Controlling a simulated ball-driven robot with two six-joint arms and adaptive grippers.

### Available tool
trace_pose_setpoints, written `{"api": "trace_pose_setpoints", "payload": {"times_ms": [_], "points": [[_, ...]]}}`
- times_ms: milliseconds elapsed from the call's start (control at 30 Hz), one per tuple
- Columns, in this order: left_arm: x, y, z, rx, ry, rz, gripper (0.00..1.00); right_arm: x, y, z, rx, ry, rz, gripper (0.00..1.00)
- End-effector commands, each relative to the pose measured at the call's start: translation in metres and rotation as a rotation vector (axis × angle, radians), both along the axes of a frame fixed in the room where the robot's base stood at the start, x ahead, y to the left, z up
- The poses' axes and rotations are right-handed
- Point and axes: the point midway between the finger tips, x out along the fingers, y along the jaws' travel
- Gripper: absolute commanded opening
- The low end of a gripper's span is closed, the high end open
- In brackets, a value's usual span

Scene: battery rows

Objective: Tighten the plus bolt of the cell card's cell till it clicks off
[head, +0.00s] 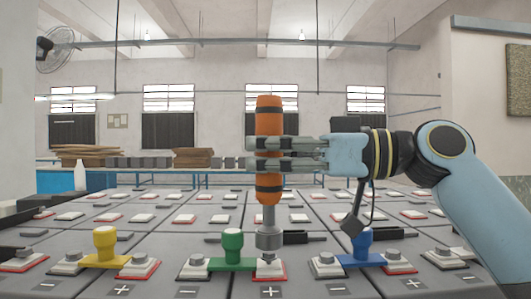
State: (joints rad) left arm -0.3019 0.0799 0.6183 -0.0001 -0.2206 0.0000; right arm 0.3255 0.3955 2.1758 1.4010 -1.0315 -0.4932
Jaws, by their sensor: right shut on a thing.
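My right gripper (258,153) comes in from the right and is shut on an orange and black tool (268,190). The tool stands upright, with its grey socket end (268,240) pointing down over the plus bolt on a red-edged terminal (270,268). The socket hides that bolt, and I cannot tell how firmly it is seated. A plus mark (270,292) lies in front of this terminal. A green-knobbed link (232,250) runs from it to the minus terminal (196,265) on its left. I cannot make out a cell card. My left gripper is out of view.
A yellow link (105,245) stands to the left and a blue link (362,248) to the right, each between terminals. More grey cells with terminals stretch back in rows. A white bottle (80,177) stands at the back left. The air left of the tool is clear.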

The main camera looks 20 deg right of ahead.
Motion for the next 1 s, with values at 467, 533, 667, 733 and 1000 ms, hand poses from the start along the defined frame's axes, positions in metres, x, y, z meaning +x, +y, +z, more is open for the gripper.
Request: {"api": "trace_pose_setpoints", "payload": {"times_ms": [467,533,667,733,1000], "points": [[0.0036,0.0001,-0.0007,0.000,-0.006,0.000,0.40,-0.0001,0.0001,-0.0002,0.001,-0.002,0.000,0.00],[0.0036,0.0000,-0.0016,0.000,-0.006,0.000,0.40,-0.0001,0.0001,-0.0011,0.001,-0.002,0.000,0.00],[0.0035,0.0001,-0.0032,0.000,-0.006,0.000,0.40,-0.0002,0.0001,-0.0027,0.001,-0.002,0.000,0.00],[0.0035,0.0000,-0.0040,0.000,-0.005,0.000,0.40,-0.0002,0.0001,-0.0036,0.001,-0.002,0.000,0.00],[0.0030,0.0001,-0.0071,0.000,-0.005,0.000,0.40,-0.0002,0.0001,-0.0067,0.001,-0.002,0.000,0.00]]}}
